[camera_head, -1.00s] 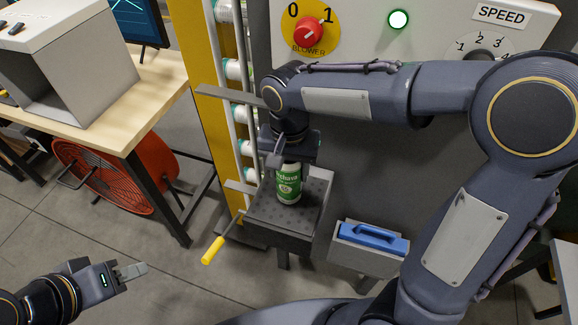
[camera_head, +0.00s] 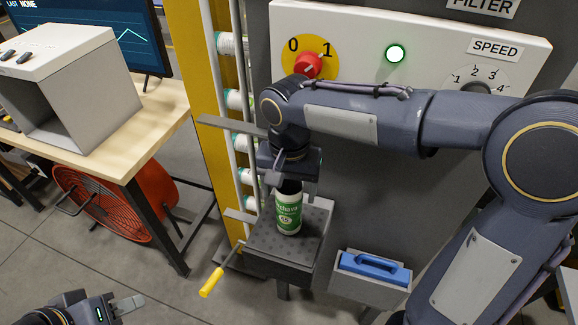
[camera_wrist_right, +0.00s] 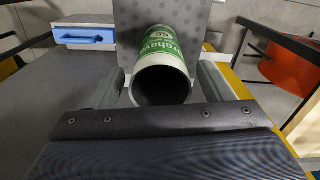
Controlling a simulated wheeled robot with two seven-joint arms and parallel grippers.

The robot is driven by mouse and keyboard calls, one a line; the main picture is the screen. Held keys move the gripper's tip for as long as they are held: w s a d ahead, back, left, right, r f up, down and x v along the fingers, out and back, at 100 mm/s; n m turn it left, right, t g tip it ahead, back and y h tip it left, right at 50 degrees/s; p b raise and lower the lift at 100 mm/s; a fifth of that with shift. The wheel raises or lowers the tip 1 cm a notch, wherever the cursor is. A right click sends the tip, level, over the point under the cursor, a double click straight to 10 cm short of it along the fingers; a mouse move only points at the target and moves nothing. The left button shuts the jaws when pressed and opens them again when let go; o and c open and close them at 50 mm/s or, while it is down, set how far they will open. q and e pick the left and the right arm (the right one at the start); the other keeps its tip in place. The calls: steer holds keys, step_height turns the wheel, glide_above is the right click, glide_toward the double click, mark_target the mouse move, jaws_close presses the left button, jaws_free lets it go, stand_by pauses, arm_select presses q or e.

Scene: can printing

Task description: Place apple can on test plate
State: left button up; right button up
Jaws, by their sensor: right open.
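The green and white can (camera_head: 288,210) stands upright on a dark perforated plate (camera_head: 262,243) in front of the machine. In the right wrist view the can (camera_wrist_right: 163,45) shows its open, hollow end towards me. My right gripper (camera_head: 289,182) is above the can, pointing down. Its fingers (camera_wrist_right: 160,84) are open, one on each side of the can's top, with gaps visible. My left gripper (camera_head: 128,304) is at the bottom left, far from the can; only its side shows, so its opening is unclear. I cannot tell whether the perforated plate is the test plate.
A blue-handled block sits in a grey holder (camera_head: 370,270) right of the plate. A yellow-handled lever (camera_head: 211,282) sticks out at its left. A wooden table (camera_head: 150,125) bears a grey open box (camera_head: 75,90) and a monitor. A yellow post and tubes stand behind the plate.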

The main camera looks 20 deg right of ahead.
step_height(320, 180, up, 8)
steer(key=shift+r, duration=0.25)
steer(key=shift+d+r, duration=0.1)
steer(key=shift+r, duration=0.05)
steer(key=s+d+f+n+t+y, duration=0.1)
steer(key=s+d+f, duration=0.3)
steer(key=s, duration=0.4)
steer(key=s+d+f+n+t+y, duration=0.2)
steer(key=s+d+f+t, duration=0.2)
steer(key=s, duration=0.4)
step_height(320, 180, down, 2)
steer(key=shift+d+f+t+y, duration=0.1)
steer(key=shift+d+t+y, duration=0.2)
steer(key=shift+d+y, duration=0.15)
